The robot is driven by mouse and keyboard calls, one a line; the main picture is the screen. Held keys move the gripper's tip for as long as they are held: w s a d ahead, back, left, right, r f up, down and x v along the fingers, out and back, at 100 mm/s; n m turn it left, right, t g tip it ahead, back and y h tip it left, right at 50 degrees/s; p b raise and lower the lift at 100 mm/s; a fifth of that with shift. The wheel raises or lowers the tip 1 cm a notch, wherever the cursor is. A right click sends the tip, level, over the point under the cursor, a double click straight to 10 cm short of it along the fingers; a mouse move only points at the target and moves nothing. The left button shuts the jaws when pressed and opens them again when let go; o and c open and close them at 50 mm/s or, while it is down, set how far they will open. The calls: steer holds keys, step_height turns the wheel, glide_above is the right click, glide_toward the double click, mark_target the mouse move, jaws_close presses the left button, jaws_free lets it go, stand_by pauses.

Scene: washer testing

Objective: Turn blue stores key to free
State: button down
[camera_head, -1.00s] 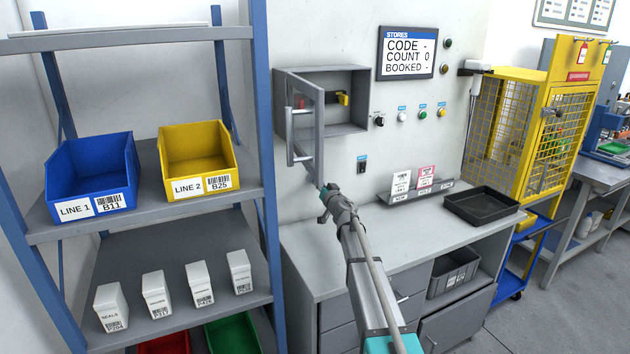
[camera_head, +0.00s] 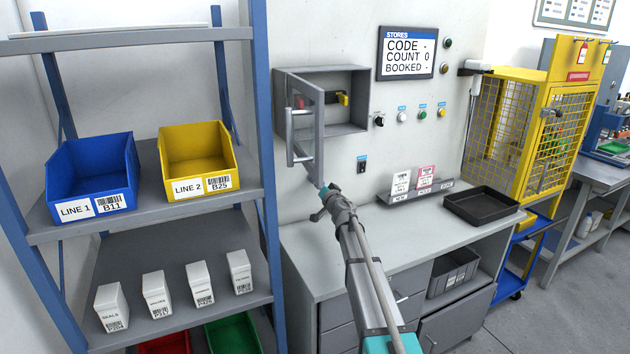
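A black rotary or key switch (camera_head: 379,121) is on the wall panel under the STORES screen (camera_head: 408,53). A small dark switch plate (camera_head: 362,165) with a blue label is lower on the wall. I cannot tell which of them is the blue stores key, and no blue key is clearly visible. My gripper (camera_head: 318,207) is in front of the wall, below the open door of the grey wall cabinet and left of the switch plate. It appears apart from both switches. Its fingers are too small and too overlapped to tell whether they are open.
The grey cabinet (camera_head: 351,128) has its door (camera_head: 319,140) swung outward, with red and yellow items inside. White, green and yellow buttons sit right of the black switch. A black tray (camera_head: 482,222) and card stand are on the counter (camera_head: 400,240). A blue-posted shelf stands left.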

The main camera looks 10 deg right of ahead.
steer(key=shift+m, duration=0.3)
steer(key=shift+a+m, duration=0.1)
steer(key=shift+m, duration=1.4)
steer(key=shift+r+m+p, duration=0.1)
steer(key=shift+m+p, duration=0.35)
steer(key=shift+m, duration=1.45)
steer(key=c, duration=0.6)
jaws_free()
steer(key=shift+s, duration=0.1)
